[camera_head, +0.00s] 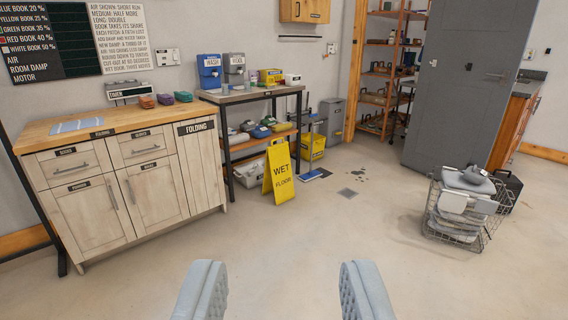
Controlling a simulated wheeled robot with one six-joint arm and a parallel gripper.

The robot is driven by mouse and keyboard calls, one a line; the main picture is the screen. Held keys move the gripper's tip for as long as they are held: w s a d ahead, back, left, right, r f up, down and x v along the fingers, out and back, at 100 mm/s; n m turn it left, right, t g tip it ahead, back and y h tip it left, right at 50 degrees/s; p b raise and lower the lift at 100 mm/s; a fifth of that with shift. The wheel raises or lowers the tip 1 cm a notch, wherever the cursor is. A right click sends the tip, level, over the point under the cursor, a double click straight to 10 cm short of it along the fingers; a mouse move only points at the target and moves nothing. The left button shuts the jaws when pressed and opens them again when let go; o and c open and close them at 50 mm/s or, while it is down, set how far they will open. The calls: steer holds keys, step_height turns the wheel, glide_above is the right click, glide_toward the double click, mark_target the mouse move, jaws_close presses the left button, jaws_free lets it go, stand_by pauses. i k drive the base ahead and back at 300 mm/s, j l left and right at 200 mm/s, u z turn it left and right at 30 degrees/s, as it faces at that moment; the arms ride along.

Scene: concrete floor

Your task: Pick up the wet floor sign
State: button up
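The wet floor sign (280,174) is a yellow folding board with dark lettering that reads "WET FLOOR". It stands upright on the floor, left of the middle of the view, close to the front of the black-framed work table. My gripper (284,292) is at the bottom of the view with its two grey padded fingers wide apart. Nothing is between them. The sign is well ahead of the gripper, with bare floor between them.
A wooden cabinet (132,197) stands at the left, beside the black-framed table (250,97). A yellow bucket (313,147) is behind the sign. A wire basket (471,235) of folded cloths stands at the right near a grey door (460,85). The middle floor is clear.

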mark_target(278, 179)
steer(key=i, duration=2.45)
steer(key=i+l+u, duration=0.1)
steer(key=i, duration=1.15)
steer(key=i+l, duration=0.1)
steer(key=i, duration=1.1)
